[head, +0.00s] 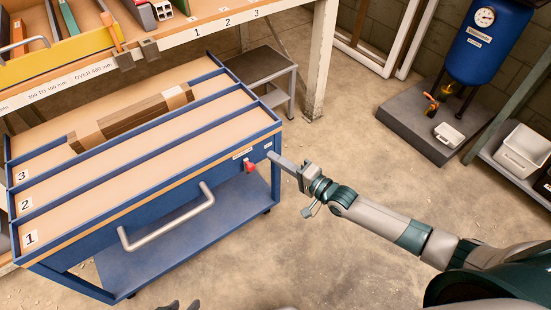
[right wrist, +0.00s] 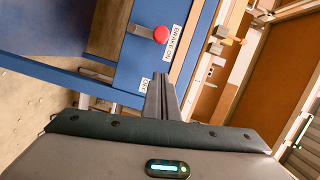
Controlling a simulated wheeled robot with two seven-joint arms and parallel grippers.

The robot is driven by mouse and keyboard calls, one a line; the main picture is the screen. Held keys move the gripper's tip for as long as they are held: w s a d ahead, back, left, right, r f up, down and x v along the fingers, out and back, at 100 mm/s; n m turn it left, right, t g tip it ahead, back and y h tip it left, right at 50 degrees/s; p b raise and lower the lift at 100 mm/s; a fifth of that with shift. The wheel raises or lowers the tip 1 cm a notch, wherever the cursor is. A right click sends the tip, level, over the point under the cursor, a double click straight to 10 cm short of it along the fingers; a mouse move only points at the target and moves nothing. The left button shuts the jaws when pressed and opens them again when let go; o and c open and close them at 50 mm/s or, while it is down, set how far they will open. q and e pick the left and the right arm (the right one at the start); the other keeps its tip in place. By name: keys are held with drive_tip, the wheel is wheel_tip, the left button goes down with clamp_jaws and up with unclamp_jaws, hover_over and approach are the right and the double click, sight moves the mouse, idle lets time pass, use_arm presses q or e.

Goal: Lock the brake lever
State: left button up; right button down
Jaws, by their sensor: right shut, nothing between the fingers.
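The brake lever is a short metal arm with a red knob (head: 250,167) on the blue cart's end, near its right corner. In the right wrist view the red knob (right wrist: 161,35) sits beside the "BRAKE ON" label (right wrist: 173,43); an "OFF" label (right wrist: 144,85) is nearer my fingers. My right gripper (head: 273,157) is shut and empty, just right of the knob; its fingers (right wrist: 160,95) also show together in the right wrist view, apart from the knob. My left gripper (head: 182,305) shows only as two dark, separated tips at the bottom edge.
The blue cart (head: 150,215) has numbered lanes, a front handle (head: 165,220) and a brown bar (head: 130,122) on top. A shelf bench (head: 190,30) stands behind it. A blue tank (head: 490,35) and white bins (head: 522,148) are at right.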

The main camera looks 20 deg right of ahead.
use_arm(q)
drive_tip(key=shift+s+a+f, duration=0.2)
drive_tip(key=shift+s+a, duration=0.2)
drive_tip(key=shift+s, duration=0.05)
use_arm(e)
drive_tip(key=v, duration=0.9)
drive_tip(key=shift+s, duration=0.3)
use_arm(q)
drive_tip(key=shift+w, duration=0.1)
use_arm(e)
drive_tip(key=shift+a+r, duration=0.1)
